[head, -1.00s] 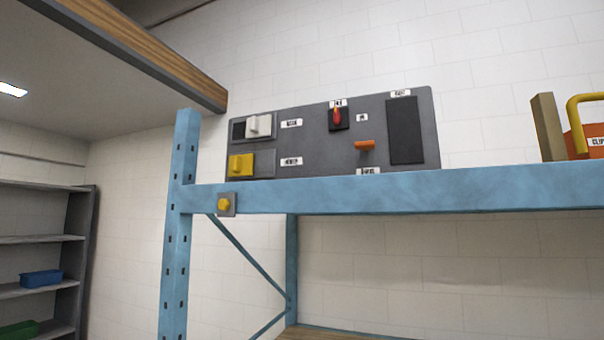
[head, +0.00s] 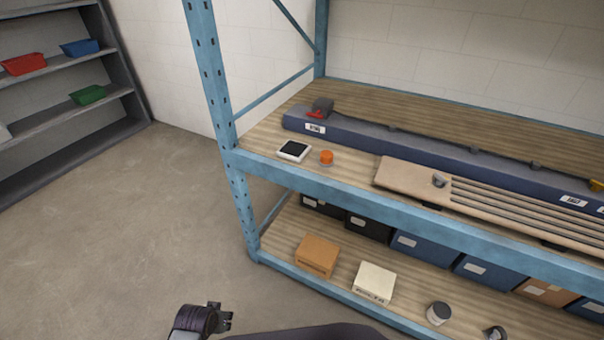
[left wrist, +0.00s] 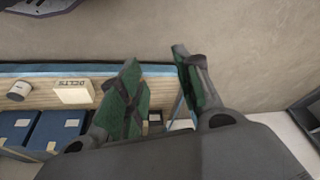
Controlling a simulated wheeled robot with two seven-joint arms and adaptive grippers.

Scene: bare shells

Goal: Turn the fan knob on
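The control panel with the knobs is out of view now, and I cannot pick out a fan knob in these frames. On the middle shelf a small grey box with a red lever (head: 319,109) sits on a long dark blue bar (head: 355,136). A small grey knob-like piece (head: 439,180) is on a tan slatted board (head: 405,180). My left gripper (head: 228,318) is low in the head view, in front of the rack and away from the shelf items. In the left wrist view its green-padded fingers (left wrist: 157,75) are apart with nothing between them. My right gripper is out of view.
The blue rack (head: 240,190) bounds the right side. A white device (head: 294,150) and an orange cap (head: 326,157) lie near the shelf's front edge. Boxes and bins fill the lower shelf. A grey shelf unit (head: 65,125) stands left; the floor between is clear.

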